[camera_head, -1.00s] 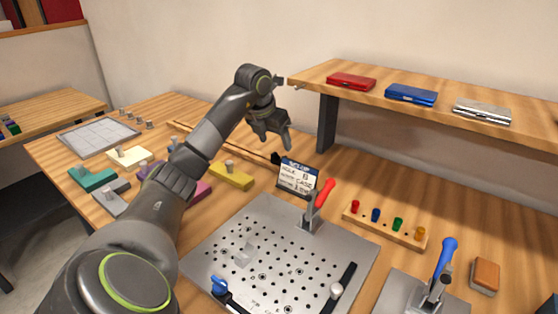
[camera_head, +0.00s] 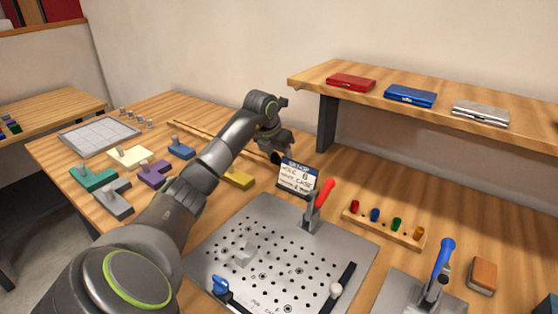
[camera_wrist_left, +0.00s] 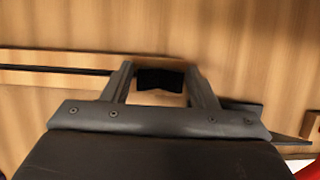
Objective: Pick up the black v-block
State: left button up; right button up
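The black v-block (camera_wrist_left: 160,80) shows in the left wrist view as a small dark block between the two fingertips of my left gripper (camera_wrist_left: 162,78). Its lower part meets a light wooden-looking patch. In the head view the v-block (camera_head: 276,158) is a small dark shape on the table, left of the sign card and partly hidden by my gripper (camera_head: 284,152). My left gripper is open, pointing down over the v-block, with a finger on either side. I cannot tell whether either finger touches it. My right gripper is not in view.
A sign card (camera_head: 298,178) stands just right of the gripper. A shelf (camera_head: 440,112) with a post (camera_head: 327,124) is close on the right. A perforated metal plate (camera_head: 265,260) with a red-handled clamp (camera_head: 323,194) lies in front. Coloured fixture blocks stand on the left.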

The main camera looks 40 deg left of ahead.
aim_at(279, 160)
pick_arm(q)
jog(key=c, duration=0.7)
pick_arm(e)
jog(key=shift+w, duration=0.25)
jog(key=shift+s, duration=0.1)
